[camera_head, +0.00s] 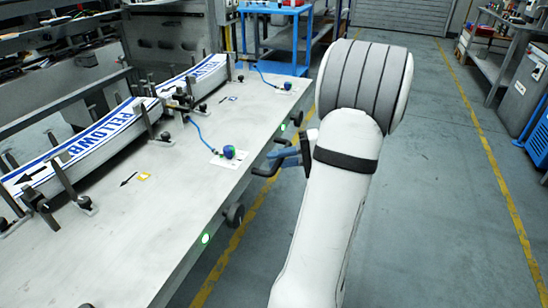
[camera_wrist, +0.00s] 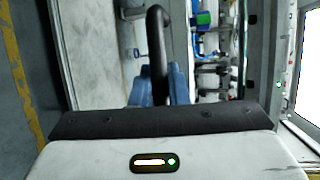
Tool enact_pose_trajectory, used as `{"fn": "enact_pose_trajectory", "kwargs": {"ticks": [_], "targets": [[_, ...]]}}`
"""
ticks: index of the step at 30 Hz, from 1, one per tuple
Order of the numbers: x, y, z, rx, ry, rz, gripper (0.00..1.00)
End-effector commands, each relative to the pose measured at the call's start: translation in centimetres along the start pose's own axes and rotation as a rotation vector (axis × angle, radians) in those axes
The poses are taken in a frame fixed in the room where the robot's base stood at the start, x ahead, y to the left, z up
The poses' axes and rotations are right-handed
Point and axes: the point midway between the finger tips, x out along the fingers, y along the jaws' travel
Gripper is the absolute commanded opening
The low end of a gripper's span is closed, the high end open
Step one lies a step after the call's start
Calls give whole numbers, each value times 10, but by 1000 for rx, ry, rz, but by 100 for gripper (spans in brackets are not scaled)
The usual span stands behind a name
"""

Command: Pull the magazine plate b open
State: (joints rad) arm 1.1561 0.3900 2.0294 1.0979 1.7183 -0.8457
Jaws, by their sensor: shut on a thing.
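The magazine plate (camera_head: 185,190) is a wide, flat grey surface on the left in the head view, with its front edge facing the aisle. I cannot tell from any marking which part is plate b. A black bar handle (camera_head: 265,171) sticks out from that edge; it also shows in the wrist view as a bent black bar (camera_wrist: 157,40). My gripper (camera_head: 285,158), with blue fingers, is shut on this handle, one finger on each side in the wrist view (camera_wrist: 157,85). The fingertips are partly hidden by my arm in the head view.
White-and-blue label stacks (camera_head: 95,130) stand between metal posts on the plate. A blue knob (camera_head: 229,152) with a cable sits near the edge. The grey floor (camera_head: 440,180) to the right is clear.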

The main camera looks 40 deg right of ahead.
Motion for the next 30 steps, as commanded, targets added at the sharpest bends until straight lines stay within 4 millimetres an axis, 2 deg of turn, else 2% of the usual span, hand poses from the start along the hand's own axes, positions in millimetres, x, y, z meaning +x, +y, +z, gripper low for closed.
{"fn": "enact_pose_trajectory", "kwargs": {"ticks": [12, 13, 20, 27, 30], "targets": [[4, 1, 1, 1, -13, 3, 0], [4, 1, 1, 1, -13, 3, 16], [4, 0, 1, -1, -13, 2, 35], [4, 0, 0, -3, -12, 2, 36], [-2, -1, 0, -3, -10, 1, 36]]}}
